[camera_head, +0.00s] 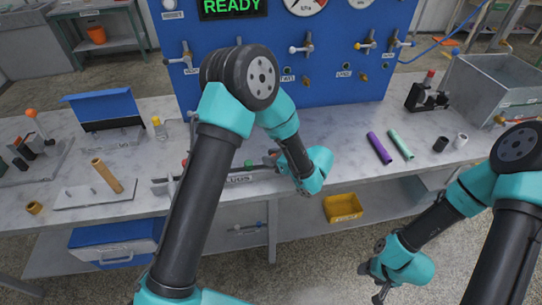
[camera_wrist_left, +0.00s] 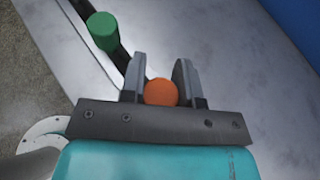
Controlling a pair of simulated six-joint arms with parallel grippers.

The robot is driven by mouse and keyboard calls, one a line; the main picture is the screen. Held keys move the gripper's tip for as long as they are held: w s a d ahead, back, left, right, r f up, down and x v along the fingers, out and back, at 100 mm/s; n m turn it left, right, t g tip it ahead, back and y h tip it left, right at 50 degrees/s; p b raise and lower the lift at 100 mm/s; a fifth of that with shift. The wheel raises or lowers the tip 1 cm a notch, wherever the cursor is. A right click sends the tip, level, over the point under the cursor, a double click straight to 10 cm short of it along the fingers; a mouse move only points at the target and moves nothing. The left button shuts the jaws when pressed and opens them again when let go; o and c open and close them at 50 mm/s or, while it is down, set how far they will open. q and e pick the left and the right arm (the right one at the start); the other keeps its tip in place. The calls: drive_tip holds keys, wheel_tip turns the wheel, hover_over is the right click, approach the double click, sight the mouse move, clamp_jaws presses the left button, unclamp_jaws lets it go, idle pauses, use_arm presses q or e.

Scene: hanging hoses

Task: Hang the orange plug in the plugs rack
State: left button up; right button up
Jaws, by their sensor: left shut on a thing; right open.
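The orange plug (camera_wrist_left: 161,93) shows as a round orange end between the two fingers of my left gripper (camera_wrist_left: 160,80) in the left wrist view. The gripper is shut on it. The plugs rack (camera_head: 240,180) is at the bench's front edge in the head view, partly hidden by my left arm. Its dark rail (camera_wrist_left: 122,58) runs up to the gripper in the wrist view, with a green plug (camera_wrist_left: 102,31) on it. I cannot tell whether the orange plug touches the rail. My right gripper (camera_head: 379,292) is open and empty, low in front of the bench.
A blue panel (camera_head: 340,60) with valves stands behind the rack. Purple (camera_head: 379,148) and green (camera_head: 400,145) tubes lie to the right on the bench. A yellow bin (camera_head: 343,207) is below the bench top.

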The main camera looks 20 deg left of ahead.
use_arm(q)
drive_tip(key=shift+f, duration=0.15)
drive_tip(key=o, duration=1)
drive_tip(key=shift+c, duration=0.2)
